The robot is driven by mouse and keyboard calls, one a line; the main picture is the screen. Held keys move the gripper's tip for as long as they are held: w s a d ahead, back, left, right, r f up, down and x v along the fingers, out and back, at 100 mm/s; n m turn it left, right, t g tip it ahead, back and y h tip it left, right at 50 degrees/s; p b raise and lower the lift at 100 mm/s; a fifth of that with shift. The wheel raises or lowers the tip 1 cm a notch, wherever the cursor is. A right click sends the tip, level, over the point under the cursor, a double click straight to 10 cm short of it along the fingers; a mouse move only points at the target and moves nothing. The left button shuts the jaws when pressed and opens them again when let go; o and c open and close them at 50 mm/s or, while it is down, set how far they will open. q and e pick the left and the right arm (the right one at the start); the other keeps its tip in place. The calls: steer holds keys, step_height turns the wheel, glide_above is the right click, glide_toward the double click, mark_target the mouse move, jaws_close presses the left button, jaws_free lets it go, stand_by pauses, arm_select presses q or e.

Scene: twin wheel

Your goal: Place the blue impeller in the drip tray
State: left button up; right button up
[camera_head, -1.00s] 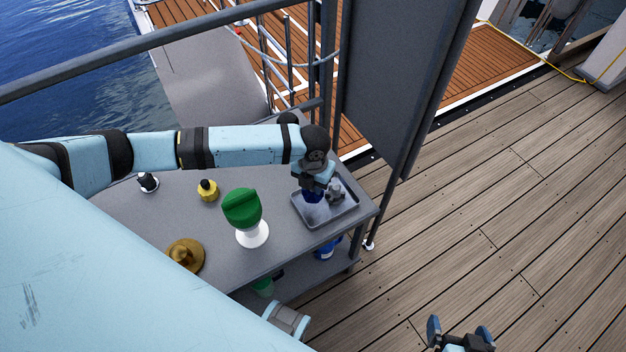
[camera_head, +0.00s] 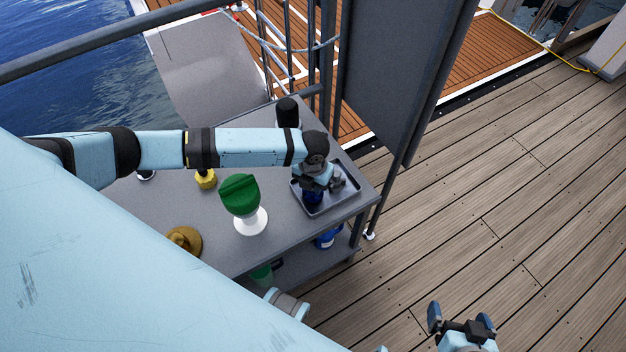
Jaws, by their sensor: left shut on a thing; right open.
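The drip tray (camera_head: 333,208) is a shallow grey tray at the right end of the grey table. My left gripper (camera_head: 313,190) points down over the tray's left part and is shut on the blue impeller (camera_head: 313,198). The impeller is dark blue and mostly hidden by the gripper. It is low in the tray area; I cannot tell whether it touches the tray floor. A grey metal part (camera_head: 338,182) sits in the tray to the right of the gripper. My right gripper (camera_head: 461,318) is open and empty over the deck at the bottom right.
A green and white cup-like object (camera_head: 241,200) stands left of the tray. A yellow bottle (camera_head: 205,179), a brass-coloured domed piece (camera_head: 184,241) and a black cylinder (camera_head: 287,112) are on the table (camera_head: 215,235). A blue item (camera_head: 327,237) is on the lower shelf.

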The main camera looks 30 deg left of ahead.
stand_by(0.3)
arm_select(q)
steer(key=shift+f, duration=0.25)
steer(key=o, duration=1)
steer(key=shift+c, duration=0.2)
steer(key=o, duration=0.4)
steer(key=shift+c, duration=0.2)
